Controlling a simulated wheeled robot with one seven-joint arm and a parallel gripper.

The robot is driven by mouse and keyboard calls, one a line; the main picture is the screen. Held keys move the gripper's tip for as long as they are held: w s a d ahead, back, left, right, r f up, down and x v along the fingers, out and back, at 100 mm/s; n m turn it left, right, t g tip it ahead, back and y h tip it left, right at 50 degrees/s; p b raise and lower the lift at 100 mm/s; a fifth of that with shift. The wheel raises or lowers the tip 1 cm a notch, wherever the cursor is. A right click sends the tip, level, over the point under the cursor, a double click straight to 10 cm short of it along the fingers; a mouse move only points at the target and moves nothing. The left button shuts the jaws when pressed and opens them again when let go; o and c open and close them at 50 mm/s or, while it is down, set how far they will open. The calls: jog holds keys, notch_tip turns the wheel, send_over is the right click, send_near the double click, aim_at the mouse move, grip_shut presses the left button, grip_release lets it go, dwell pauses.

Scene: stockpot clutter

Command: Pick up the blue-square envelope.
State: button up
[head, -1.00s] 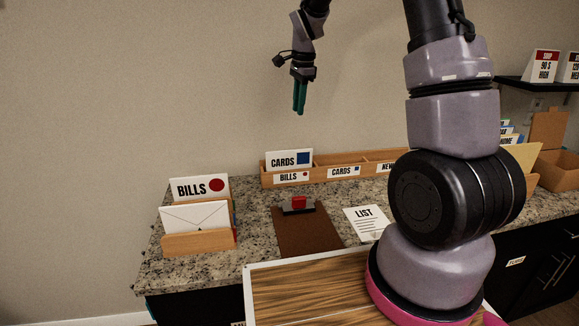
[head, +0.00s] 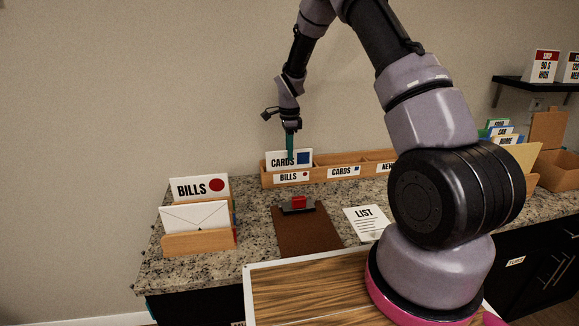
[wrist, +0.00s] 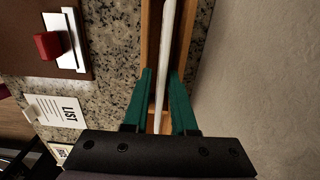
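The blue-square envelope (head: 304,158), white and marked CARDS, stands upright in the BILLS slot of the long wooden sorter (head: 314,180) at the back of the counter. My gripper (head: 290,156) points down at it, its green fingers in front of part of the CARDS lettering in the head view. In the wrist view the envelope shows edge-on as a thin white strip (wrist: 167,60). The gripper's green fingers (wrist: 164,90) stand apart, one on each side of the strip. A gap shows beside it, so the fingers are open around its top edge.
A holder with a BILLS envelope marked by a red circle (head: 216,185) and a plain white envelope (head: 195,216) stands at the left. A brown clipboard (head: 308,232) and LIST sheet (head: 366,226) lie in front. The wall is close behind the sorter.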

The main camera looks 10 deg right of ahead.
aim_at(290, 165)
notch_tip(290, 165, down, 5)
jog(key=shift+w+r, duration=0.1)
jog(key=shift+r, duration=0.1)
grip_shut()
